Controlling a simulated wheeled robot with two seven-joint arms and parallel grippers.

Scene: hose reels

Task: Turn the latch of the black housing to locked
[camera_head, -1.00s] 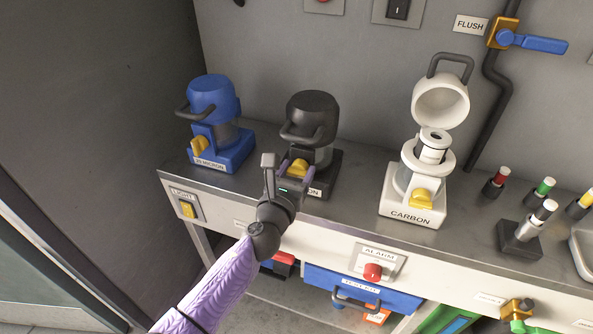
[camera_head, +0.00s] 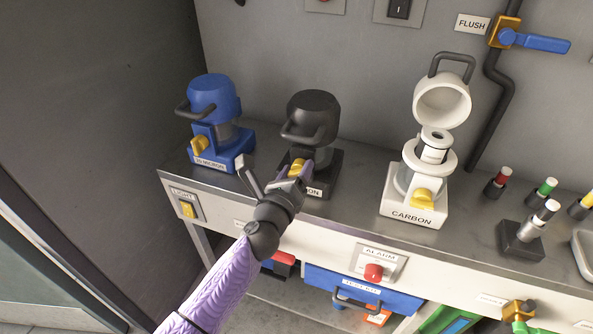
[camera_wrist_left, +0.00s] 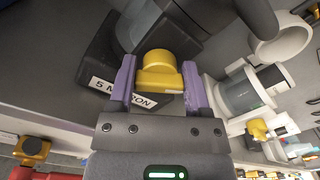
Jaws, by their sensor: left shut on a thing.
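The black housing (camera_head: 313,115) stands on the bench between the blue and white housings, with its lid down. Its yellow latch (camera_head: 298,166) is at the front of its base, partly hidden by my gripper. My left gripper (camera_head: 302,169) is at this latch. In the left wrist view the yellow latch (camera_wrist_left: 162,72) sits between the two purple fingers (camera_wrist_left: 158,84), which are shut on it. The black base carries a label, partly covered, reading "5 M...ON". My right gripper is not in view.
The blue housing (camera_head: 212,108) stands to the left with a yellow latch. The white CARBON housing (camera_head: 408,190) stands to the right with its lid raised. An alarm button (camera_head: 373,272) and a light switch (camera_head: 187,208) are on the bench front.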

